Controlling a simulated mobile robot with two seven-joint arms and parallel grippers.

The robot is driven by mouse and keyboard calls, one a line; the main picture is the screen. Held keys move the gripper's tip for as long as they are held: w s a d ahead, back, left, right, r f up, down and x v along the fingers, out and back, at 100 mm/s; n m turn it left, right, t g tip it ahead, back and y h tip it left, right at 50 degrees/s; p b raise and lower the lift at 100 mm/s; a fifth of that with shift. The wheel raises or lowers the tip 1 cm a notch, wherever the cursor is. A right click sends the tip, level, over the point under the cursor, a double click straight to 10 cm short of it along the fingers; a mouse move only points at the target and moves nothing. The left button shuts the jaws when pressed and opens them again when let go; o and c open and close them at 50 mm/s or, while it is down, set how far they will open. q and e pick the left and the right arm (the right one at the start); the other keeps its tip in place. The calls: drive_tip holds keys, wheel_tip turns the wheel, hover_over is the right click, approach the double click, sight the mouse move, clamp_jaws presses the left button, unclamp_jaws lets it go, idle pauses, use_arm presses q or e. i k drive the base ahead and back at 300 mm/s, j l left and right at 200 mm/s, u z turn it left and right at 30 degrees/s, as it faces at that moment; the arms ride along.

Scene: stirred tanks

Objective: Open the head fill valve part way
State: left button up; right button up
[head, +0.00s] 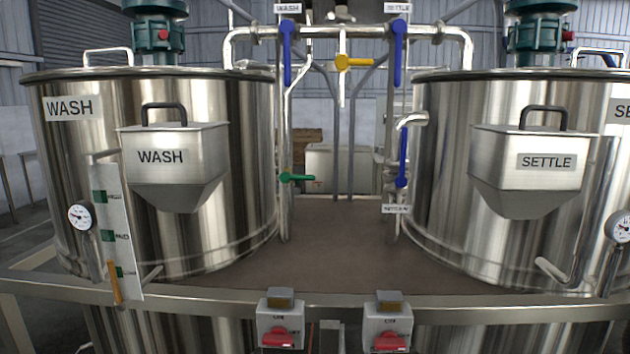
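No valve here carries a readable "head" label. On the pipework between two steel tanks, a yellow lever (354,62) points sideways to the right at the top middle. A blue lever (287,52) hangs straight down under a WASH label, and another blue lever (398,54) hangs down under a SETTLE label. A third blue lever (403,160) stands upright lower on the right pipe. A green lever (298,178) lies sideways on the left pipe. Neither of my grippers is in view.
The WASH tank (240,140) stands at left and the SETTLE tank (440,130) at right, each with a handled hopper. A steel rail (215,299) runs across the front, with two red-switch boxes (280,322) (388,322). Brown deck (335,250) between the tanks is bare.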

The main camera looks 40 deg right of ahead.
sight(285, 177)
drive_tip(key=i+l+z, duration=0.1)
drive_tip(key=l+z, duration=0.25)
drive_tip(key=i+l+z, duration=0.1)
drive_tip(key=z, duration=0.2)
drive_tip(key=i+l+z, duration=0.15)
drive_tip(key=z, duration=0.2)
drive_tip(key=k, duration=0.15)
